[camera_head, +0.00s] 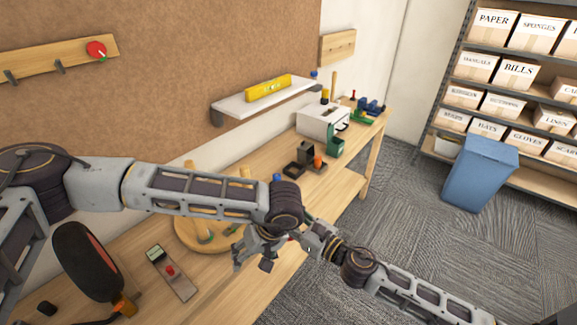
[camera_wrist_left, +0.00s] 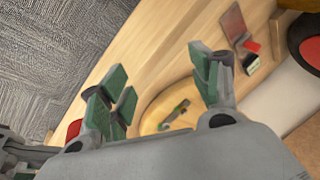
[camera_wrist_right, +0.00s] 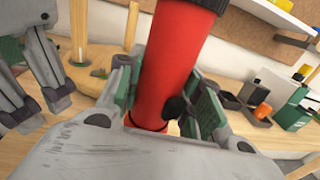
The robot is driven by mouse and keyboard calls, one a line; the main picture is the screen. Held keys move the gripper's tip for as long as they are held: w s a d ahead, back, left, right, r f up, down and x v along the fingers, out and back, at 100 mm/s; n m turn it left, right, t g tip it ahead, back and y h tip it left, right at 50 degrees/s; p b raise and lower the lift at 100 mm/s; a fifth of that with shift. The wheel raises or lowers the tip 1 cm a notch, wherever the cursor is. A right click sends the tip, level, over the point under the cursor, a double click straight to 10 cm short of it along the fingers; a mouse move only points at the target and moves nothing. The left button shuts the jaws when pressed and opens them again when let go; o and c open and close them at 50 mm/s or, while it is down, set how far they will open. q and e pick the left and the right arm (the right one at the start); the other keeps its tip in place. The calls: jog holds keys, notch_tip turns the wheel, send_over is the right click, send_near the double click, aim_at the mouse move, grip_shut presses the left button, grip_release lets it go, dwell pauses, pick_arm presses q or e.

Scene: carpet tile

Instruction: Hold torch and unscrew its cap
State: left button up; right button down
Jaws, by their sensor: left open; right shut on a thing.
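The torch (camera_wrist_right: 172,62) is a red cylinder with a black end (camera_wrist_right: 208,4) at the top of the right wrist view. My right gripper (camera_wrist_right: 163,95) is shut around the red body, green pads on either side. The torch stands tilted in that view, and its far end runs out of frame. My left gripper (camera_wrist_left: 158,85) is open with nothing between its fingers. It also shows at the left of the right wrist view (camera_wrist_right: 40,75), beside the torch and apart from it. In the head view the grippers meet near the bench front, and the torch is mostly hidden by them.
A round wooden stand with pegs (camera_head: 186,236) and a board with a red knob (camera_head: 172,271) are on the bench under my left arm. A black-and-red paddle-like object (camera_head: 88,262) is nearer. A white box (camera_head: 322,120) stands farther back. A blue bin (camera_head: 482,172) stands on the carpet.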

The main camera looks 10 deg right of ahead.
pick_arm(q)
jog(key=w+d+r+m+h, duration=0.1)
jog(key=w+d+r+m, duration=0.2)
jog(key=r, duration=0.4)
jog(key=w+d+r+m+h, duration=0.1)
jog(key=w+d+r+m, duration=0.2)
jog(key=d+r+m, duration=0.1)
jog(key=w+d+r+m+g+h, duration=0.1)
jog(key=w+d+r+m+h, duration=0.1)
jog(key=r+m, duration=0.3)
jog(key=shift+w+d+r, duration=0.25)
jog(key=shift+r, duration=0.55)
jog(key=shift+w+d+r, duration=0.2)
jog(key=shift+r, duration=0.55)
jog(key=shift+w+d+r, duration=0.25)
jog(key=shift+r, duration=0.55)
jog(key=shift+f, duration=0.15)
jog(key=shift+f, duration=3.9)
jog(key=shift+c, duration=0.3)
